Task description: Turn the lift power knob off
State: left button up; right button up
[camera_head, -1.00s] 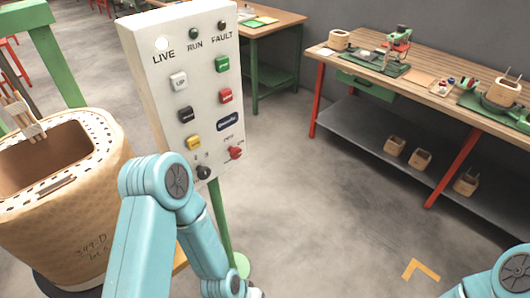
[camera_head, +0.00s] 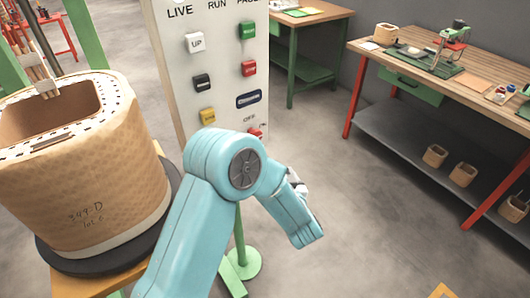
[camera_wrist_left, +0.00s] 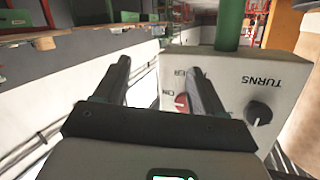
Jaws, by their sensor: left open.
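The control panel (camera_head: 178,75) is a pale upright box with coloured buttons. Its red power knob (camera_head: 256,132) shows at the lower right in the head view, partly hidden behind my left arm. In the left wrist view the panel appears upside down, with the red knob (camera_wrist_left: 181,101) between my fingers, nearer the right one and partly covered by it. My left gripper (camera_wrist_left: 160,68) is open and empty, facing the panel; I cannot tell whether it touches the knob. My right gripper is out of view.
A black TURNS knob (camera_wrist_left: 258,113) sits beside the red knob. A large wound coil (camera_head: 90,185) stands left of the panel. The panel's green post (camera_head: 239,235) stands below it. A workbench (camera_head: 420,65) is at the right, with open floor between.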

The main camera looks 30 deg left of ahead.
pick_arm(q)
jog(key=s+d+r+n+g+y+b, duration=0.45)
jog(key=d+r+n+b, duration=0.3)
jog(key=b, duration=0.25)
jog(key=r+x, duration=0.1)
jog(key=x, duration=1.4)
jog(key=shift+w+a+r+m+t+y+b, duration=0.25)
jog(key=shift+w+r+m+t+y+b, duration=0.1)
jog(key=shift+w+r+b, duration=0.1)
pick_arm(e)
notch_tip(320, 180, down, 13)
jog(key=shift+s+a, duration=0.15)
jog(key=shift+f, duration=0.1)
pick_arm(q)
jog(key=c, duration=1)
